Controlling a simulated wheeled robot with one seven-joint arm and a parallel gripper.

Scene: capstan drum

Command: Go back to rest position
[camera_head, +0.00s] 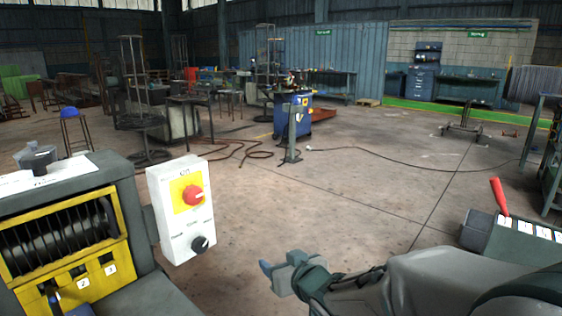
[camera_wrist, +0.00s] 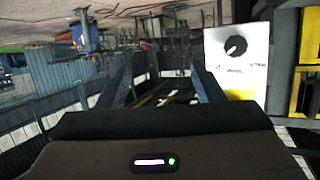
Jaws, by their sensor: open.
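My gripper (camera_head: 272,268) is low in the middle of the head view, with my arm coming in from the lower right. In the wrist view my gripper (camera_wrist: 161,88) shows two dark fingers spread apart with nothing between them. It is apart from the white control box (camera_head: 181,210), which stands to its left with a red switch (camera_head: 193,195) on a yellow plate and a black knob (camera_head: 200,244) below. The capstan drum (camera_head: 60,242), dark and ribbed in a yellow frame, is at the far left. The wrist view shows the box's black knob (camera_wrist: 236,46) to the right of the fingers.
A dark box with a red lever (camera_head: 500,196) stands at the right, close to my arm. A grey post (camera_head: 292,135) and loose hoses (camera_head: 240,150) are farther back. Open concrete floor (camera_head: 350,205) lies beyond my gripper.

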